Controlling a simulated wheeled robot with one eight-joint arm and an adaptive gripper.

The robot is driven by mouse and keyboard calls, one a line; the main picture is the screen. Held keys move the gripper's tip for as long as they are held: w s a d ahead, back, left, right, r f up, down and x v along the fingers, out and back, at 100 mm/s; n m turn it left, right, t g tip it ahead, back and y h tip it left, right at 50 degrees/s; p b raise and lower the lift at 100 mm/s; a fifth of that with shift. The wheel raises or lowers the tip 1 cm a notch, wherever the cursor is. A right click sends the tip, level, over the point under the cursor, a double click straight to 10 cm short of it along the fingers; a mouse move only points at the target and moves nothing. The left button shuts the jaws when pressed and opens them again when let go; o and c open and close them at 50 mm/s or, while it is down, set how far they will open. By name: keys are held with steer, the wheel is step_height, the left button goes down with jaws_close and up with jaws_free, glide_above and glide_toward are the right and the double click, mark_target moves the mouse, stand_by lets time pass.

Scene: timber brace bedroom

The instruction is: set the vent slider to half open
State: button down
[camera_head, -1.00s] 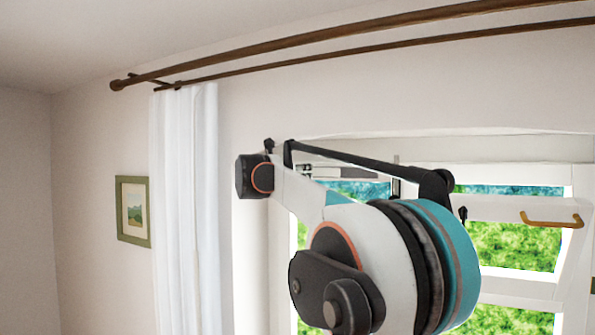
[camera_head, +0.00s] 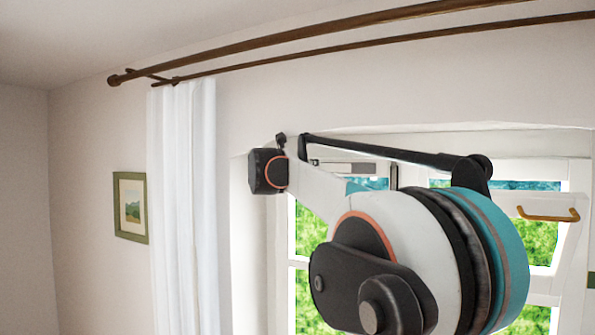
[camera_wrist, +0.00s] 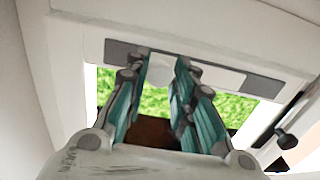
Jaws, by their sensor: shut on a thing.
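The vent (camera_wrist: 262,85) is a long narrow strip in the white window frame, near the top of the wrist view. Its face is grey at both ends with a pale slider plate (camera_wrist: 218,76) between them. A pale knob (camera_wrist: 160,76) shows between the fingers of my gripper (camera_wrist: 164,62). My gripper is shut on this knob, with the teal and grey fingers on either side of it. In the head view the vent (camera_head: 359,169) shows partly above my arm; my arm hides the fingers and the knob.
Behind the vent is a window with green foliage outside. A brass handle (camera_head: 547,215) sits on the sash at right. A white curtain (camera_head: 182,200) hangs at left under two brown rods (camera_head: 300,48).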

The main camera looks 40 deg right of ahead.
steer(key=shift+s+d, duration=0.1)
steer(key=shift+s, duration=0.15)
steer(key=c, duration=1.4)
jaws_free()
steer(key=shift+o, duration=0.3)
steer(key=shift+s+d, duration=0.1)
steer(key=shift+s, duration=0.1)
steer(key=shift+w, duration=0.1)
steer(key=v, duration=1.2)
